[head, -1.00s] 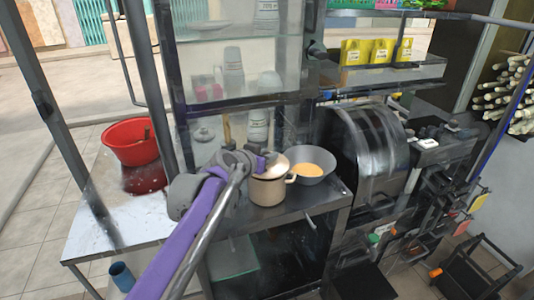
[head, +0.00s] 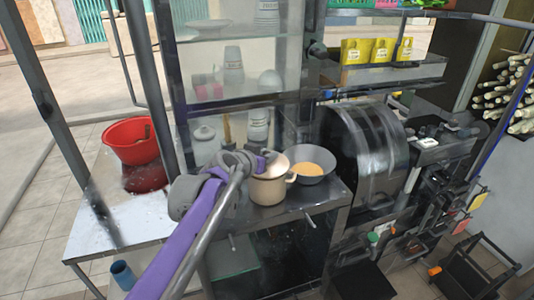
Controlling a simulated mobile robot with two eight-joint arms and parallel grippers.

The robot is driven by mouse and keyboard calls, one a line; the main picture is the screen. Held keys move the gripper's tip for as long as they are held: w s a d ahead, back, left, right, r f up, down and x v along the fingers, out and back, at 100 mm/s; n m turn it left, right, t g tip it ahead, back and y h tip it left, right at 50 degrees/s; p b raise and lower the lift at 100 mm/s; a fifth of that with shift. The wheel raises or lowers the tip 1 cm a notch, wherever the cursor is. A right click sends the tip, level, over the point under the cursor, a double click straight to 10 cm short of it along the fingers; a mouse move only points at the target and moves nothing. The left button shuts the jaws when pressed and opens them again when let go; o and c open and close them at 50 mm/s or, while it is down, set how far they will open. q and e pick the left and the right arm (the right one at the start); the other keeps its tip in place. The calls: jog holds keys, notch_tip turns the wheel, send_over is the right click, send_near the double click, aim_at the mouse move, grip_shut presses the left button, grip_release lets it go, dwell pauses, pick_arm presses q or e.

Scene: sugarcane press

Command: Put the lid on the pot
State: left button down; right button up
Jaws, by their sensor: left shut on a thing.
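The beige pot (head: 271,190) stands upright on the dark counter, with a small handle on its right side. A pale round surface, seemingly the lid (head: 277,168), shows at the pot's top. My left gripper (head: 264,162) is over the pot's upper left, shut on what appears to be this lid. The fingers and wrist hide the grip and the left of the rim. I cannot tell whether the lid is seated or slightly raised or tilted. My right gripper is not in view.
A grey bowl with orange contents (head: 313,166) stands close to the pot's right. A dark rounded machine (head: 365,145) is farther right. A glass cabinet (head: 238,60) rises behind the pot. A red basin (head: 133,141) stands at left on a pale table (head: 120,235).

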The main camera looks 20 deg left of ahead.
pick_arm(q)
jog(key=shift+p, duration=0.35)
dwell(0.5)
jog(key=shift+f, duration=0.45)
dwell(0.4)
jog(key=c, duration=0.9)
grip_release()
jog(key=shift+c, duration=0.2)
jog(key=shift+p+v, duration=1.4)
jog(key=shift+v, duration=1.3)
jog(key=p+v, duration=0.3)
jog(key=v, duration=0.2)
jog(key=shift+s+a+r, duration=0.1)
jog(key=shift+s+r, duration=0.05)
jog(key=shift+s, duration=0.1)
